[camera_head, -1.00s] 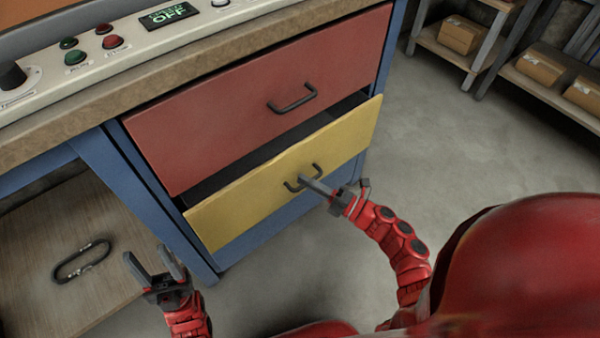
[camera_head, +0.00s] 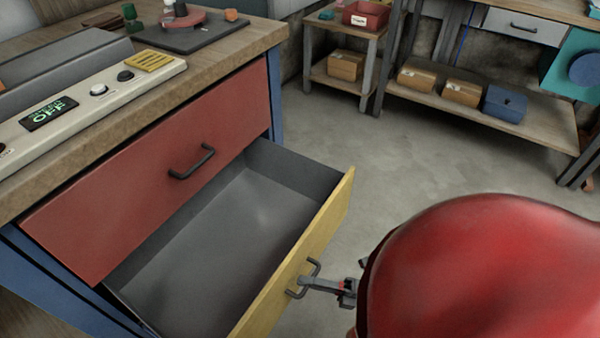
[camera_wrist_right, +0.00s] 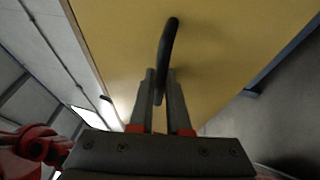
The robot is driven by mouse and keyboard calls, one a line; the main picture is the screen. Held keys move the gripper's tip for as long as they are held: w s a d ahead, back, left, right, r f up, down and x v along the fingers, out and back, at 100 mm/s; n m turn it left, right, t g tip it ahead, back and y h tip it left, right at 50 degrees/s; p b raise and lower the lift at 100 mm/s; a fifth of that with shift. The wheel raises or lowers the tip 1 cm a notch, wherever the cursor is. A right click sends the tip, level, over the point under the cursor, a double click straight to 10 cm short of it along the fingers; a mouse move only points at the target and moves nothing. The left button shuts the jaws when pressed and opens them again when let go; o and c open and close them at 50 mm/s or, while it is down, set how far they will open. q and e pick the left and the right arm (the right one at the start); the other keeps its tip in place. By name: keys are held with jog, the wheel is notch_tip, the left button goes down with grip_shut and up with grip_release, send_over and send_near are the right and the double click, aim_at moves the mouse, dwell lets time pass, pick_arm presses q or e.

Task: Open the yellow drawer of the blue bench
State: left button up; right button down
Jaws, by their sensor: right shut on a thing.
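The yellow drawer (camera_head: 322,222) of the blue bench (camera_head: 273,90) is pulled far out, and its grey inside looks empty. Its dark handle (camera_head: 314,268) is on the yellow front. My right gripper (camera_head: 308,283) is shut on this handle. In the right wrist view the handle (camera_wrist_right: 167,48) runs between the two fingers (camera_wrist_right: 160,95), close to the yellow front (camera_wrist_right: 225,50). The red drawer (camera_head: 120,180) above is shut. My left gripper is not in view.
The bench top carries a control panel (camera_head: 98,105) with a display reading OFF and a dark plate (camera_head: 185,32). Shelves with cardboard boxes (camera_head: 417,77) and a blue box (camera_head: 504,102) stand at the back. The grey floor (camera_head: 420,150) between is clear.

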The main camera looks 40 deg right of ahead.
jog(key=shift+s+d, duration=0.1)
jog(key=shift+s, duration=0.1)
jog(key=c, duration=0.9)
grip_release()
